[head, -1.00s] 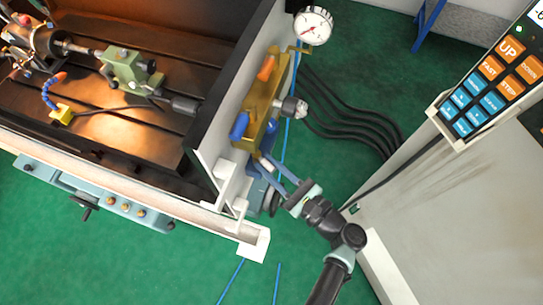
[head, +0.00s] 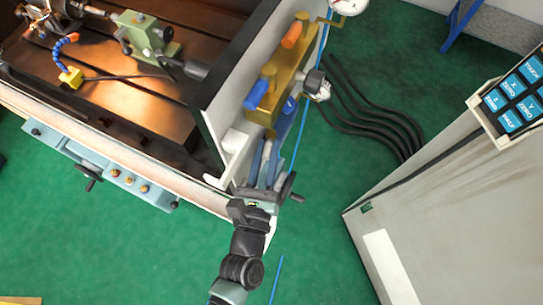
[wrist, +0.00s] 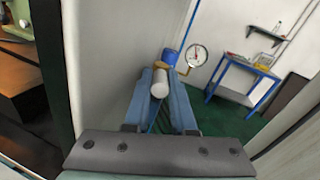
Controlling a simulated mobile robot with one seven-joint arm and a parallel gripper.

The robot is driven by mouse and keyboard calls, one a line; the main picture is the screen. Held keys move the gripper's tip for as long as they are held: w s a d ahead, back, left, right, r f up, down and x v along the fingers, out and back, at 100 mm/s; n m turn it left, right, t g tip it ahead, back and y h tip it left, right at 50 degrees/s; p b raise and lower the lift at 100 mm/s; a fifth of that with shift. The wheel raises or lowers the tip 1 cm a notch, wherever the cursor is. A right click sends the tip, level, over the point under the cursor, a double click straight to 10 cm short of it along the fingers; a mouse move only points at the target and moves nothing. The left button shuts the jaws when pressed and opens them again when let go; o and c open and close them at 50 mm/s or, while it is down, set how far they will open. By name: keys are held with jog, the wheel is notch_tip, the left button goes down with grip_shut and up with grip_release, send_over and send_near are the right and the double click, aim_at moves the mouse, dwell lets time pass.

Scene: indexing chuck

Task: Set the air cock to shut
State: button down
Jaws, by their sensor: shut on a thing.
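A brass valve block (head: 285,75) on the side of the machine carries an orange lever (head: 292,37) and a blue lever (head: 256,95). I cannot tell from the pictures which lever is the air cock. My gripper (head: 274,140) reaches up from below to the near end of the block. In the wrist view, my gripper's two blue fingers (wrist: 161,86) are shut on a pale cylindrical piece (wrist: 160,88). A blue part (wrist: 170,57) shows just beyond it. Whether the pale piece belongs to the air cock is unclear.
A round pressure gauge (wrist: 198,55) stands just past the fingertips. A silver fitting (head: 318,84) juts right from the block, with black hoses (head: 375,115) behind it. The machine's pale side wall (head: 225,115) is close on the left. A grey cabinet (head: 430,200) stands right, with green floor between.

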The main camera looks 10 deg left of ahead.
jog(key=shift+a+f+m+h+b, duration=0.15)
jog(key=shift+m+h+b, duration=0.35)
jog(key=shift+h+b, duration=0.45)
jog(key=shift+a+r, duration=0.1)
jog(key=shift+r, duration=0.1)
jog(key=c, duration=0.8)
grip_release()
jog(key=shift+o, duration=0.2)
jog(key=shift+a, duration=0.15)
jog(key=shift+s+f, duration=0.1)
